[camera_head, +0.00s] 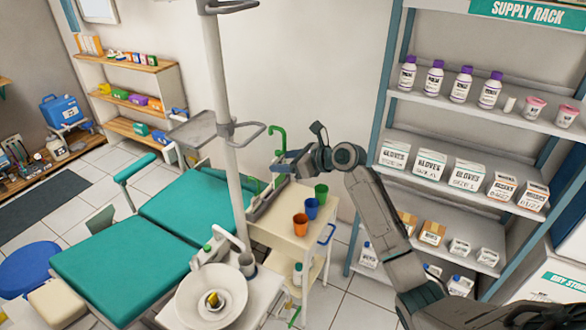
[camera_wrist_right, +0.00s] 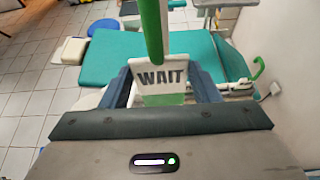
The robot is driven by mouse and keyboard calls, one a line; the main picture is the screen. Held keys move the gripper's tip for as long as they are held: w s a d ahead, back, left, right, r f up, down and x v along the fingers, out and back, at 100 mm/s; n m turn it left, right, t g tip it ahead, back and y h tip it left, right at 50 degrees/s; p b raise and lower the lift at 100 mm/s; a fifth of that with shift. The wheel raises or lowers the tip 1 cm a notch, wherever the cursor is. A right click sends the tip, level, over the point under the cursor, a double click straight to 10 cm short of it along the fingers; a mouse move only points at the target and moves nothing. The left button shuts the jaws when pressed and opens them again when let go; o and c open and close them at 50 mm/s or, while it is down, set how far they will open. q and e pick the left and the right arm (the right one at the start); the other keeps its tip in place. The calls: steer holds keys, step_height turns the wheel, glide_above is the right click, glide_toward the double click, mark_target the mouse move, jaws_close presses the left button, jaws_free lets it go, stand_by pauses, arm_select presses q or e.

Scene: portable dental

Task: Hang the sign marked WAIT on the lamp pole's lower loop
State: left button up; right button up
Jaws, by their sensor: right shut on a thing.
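The WAIT sign (camera_wrist_right: 162,78) is white with a green lower band and a green stem, and sits between my right gripper's fingers in the wrist view. My right gripper (camera_head: 283,166) is shut on it. The sign's green hook (camera_head: 277,139) rises above the gripper in the head view; its panel is hard to make out there. The white lamp pole (camera_head: 222,95) stands to the left. Its lower grey loop (camera_head: 262,129) juts out toward the hook, just left of it. The hook appears apart from the loop, though depth is uncertain. My left gripper is out of view.
A cream trolley (camera_head: 280,228) with several coloured cups stands below the gripper. A grey tray (camera_head: 192,130) is left of the pole, above the teal dental chair (camera_head: 125,258). The supply rack (camera_head: 470,112) is at right.

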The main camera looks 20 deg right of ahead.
mark_target(280, 158)
steer(key=shift+w+a+f+b, duration=0.15)
steer(key=shift+w+a+b, duration=0.95)
steer(key=shift+w+b, duration=0.25)
steer(key=shift+f+b+x, duration=0.2)
steer(key=shift+b+x, duration=0.75)
steer(key=shift+x, duration=0.25)
steer(key=shift+f+b+x, duration=0.15)
steer(key=shift+b+x, duration=0.75)
steer(key=shift+x, duration=0.3)
steer(key=shift+s, duration=0.1)
steer(key=shift+d, duration=0.1)
steer(key=o, duration=1.1)
steer(key=shift+c, duration=0.2)
